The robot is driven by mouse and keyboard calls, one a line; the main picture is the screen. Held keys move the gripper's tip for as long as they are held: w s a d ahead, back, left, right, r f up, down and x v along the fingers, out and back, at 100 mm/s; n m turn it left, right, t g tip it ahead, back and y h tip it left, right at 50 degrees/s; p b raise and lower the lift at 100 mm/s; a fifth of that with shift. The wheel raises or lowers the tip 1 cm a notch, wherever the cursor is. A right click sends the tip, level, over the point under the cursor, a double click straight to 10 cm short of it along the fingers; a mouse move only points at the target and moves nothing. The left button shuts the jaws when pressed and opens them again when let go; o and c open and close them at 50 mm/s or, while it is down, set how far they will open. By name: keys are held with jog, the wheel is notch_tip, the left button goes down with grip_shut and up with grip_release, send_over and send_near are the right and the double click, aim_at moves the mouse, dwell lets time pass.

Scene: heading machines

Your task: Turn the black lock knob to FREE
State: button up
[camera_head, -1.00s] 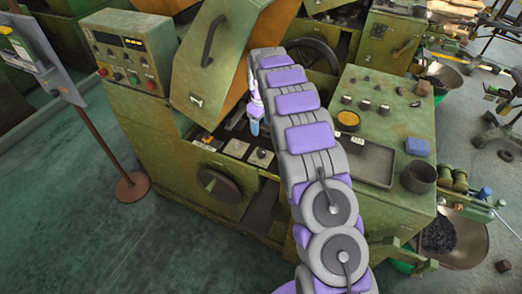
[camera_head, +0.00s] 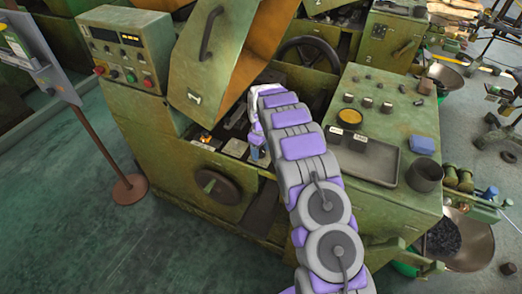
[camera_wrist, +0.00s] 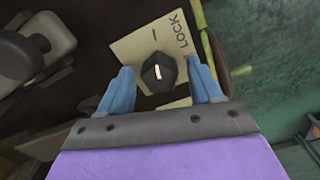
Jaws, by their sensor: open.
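The black lock knob (camera_wrist: 160,72) shows in the wrist view on a cream plate (camera_wrist: 143,44) lettered LOCK. A white line on the knob's top runs almost straight up and down in the picture. No FREE lettering can be made out. My gripper (camera_wrist: 160,88) is open, with one blue finger on each side of the knob. Gaps show between the fingers and the knob, and I cannot tell whether they are at its height. In the head view my gripper (camera_head: 258,155) is over the machine's front ledge, and my arm hides the knob there.
A raised green cover (camera_head: 218,55) stands open behind the ledge. A dark handwheel (camera_head: 217,187) is on the machine's front. In the wrist view another dark knob (camera_wrist: 22,58) is at the left.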

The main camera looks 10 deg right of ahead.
jog(key=c, duration=1.1)
jog(key=shift+o, duration=0.2)
